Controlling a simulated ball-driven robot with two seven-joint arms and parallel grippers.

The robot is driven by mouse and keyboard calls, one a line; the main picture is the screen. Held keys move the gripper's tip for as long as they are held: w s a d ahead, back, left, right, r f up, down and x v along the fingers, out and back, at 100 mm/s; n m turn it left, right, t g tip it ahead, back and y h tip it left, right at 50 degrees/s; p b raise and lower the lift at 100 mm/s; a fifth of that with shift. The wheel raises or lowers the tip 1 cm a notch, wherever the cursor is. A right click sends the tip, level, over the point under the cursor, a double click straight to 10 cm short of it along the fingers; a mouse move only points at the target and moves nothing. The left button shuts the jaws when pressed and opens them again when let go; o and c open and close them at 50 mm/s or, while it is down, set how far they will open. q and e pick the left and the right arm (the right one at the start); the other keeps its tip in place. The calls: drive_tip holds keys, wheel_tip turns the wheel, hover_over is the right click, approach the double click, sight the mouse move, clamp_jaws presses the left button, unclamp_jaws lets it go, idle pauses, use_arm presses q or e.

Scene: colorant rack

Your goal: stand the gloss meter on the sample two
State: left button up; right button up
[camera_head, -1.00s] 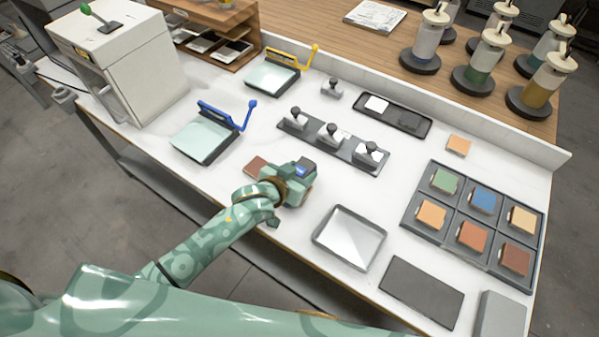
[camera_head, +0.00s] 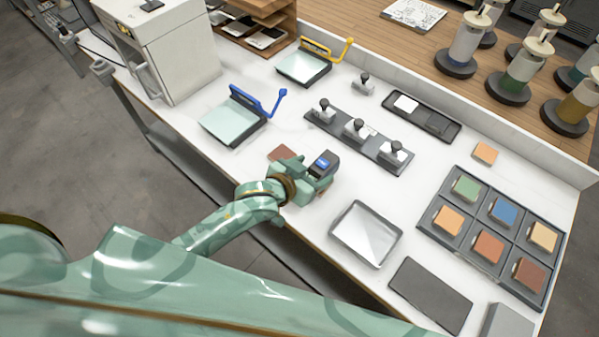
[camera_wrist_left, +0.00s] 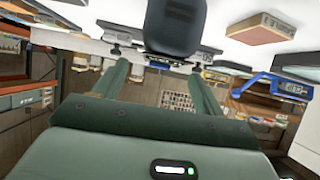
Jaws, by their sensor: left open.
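The gloss meter (camera_head: 322,163), a dark block with a blue screen, stands on the white counter in the head view. My left gripper (camera_head: 310,178) is low at the meter, and its fingers partly hide it. In the left wrist view, a dark rounded body (camera_wrist_left: 176,25), likely the meter, shows beyond and between the two spread fingers (camera_wrist_left: 158,75). I cannot tell whether they touch it. A reddish-brown sample tile (camera_head: 282,152) lies just left of the meter and also shows in the wrist view (camera_wrist_left: 262,29). No label shows which sample is number two. My right gripper is not seen.
A metal tray (camera_head: 366,234) and dark mat (camera_head: 431,295) lie to the right. A rack of coloured tiles (camera_head: 455,246) stands farther right, and a loose orange tile (camera_head: 484,153) behind it. A holder with knobbed pieces (camera_head: 375,153) and a blue-handled board (camera_head: 232,120) are behind.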

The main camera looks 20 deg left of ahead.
use_arm(q)
drive_tip(key=v, duration=0.6)
drive_tip(key=shift+s+r+p, duration=0.15)
drive_tip(key=shift+s+p, duration=0.05)
drive_tip(key=shift+p, duration=0.2)
